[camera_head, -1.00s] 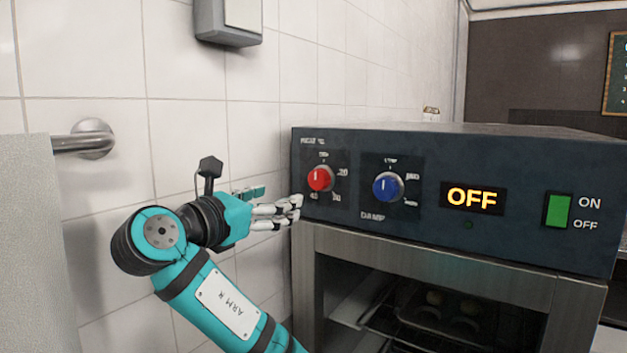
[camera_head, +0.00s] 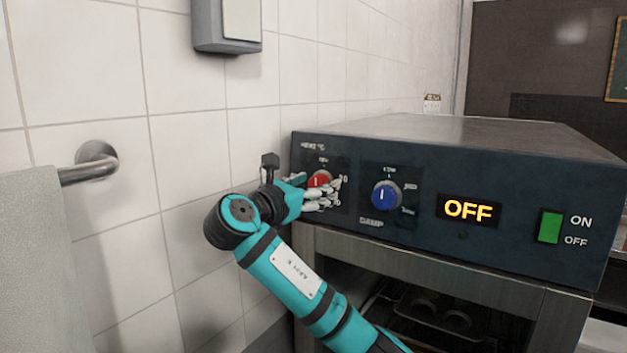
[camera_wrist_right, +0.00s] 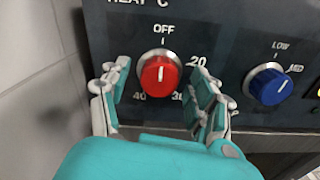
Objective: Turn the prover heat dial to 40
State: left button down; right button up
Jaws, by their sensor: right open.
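The red heat dial (camera_head: 319,179) is on the left of the prover's dark control panel (camera_head: 520,175). In the right wrist view the red dial (camera_wrist_right: 160,73) has its white mark pointing up at OFF; 20 is at its right, 30 at lower right and 40 at lower left. My right gripper (camera_head: 328,193) is at the dial and partly covers it in the head view. In the wrist view its open fingers (camera_wrist_right: 157,88) stand on either side of the dial, with gaps between them and it. My left gripper is not in view.
A blue dial (camera_head: 386,196) sits just right of the red one; it also shows in the wrist view (camera_wrist_right: 270,84). The display (camera_head: 468,208) reads OFF, beside a green switch (camera_head: 550,227). The tiled wall (camera_head: 190,150) is close on the left, with a metal rail (camera_head: 88,166).

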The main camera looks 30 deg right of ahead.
jog(key=c, duration=1.2)
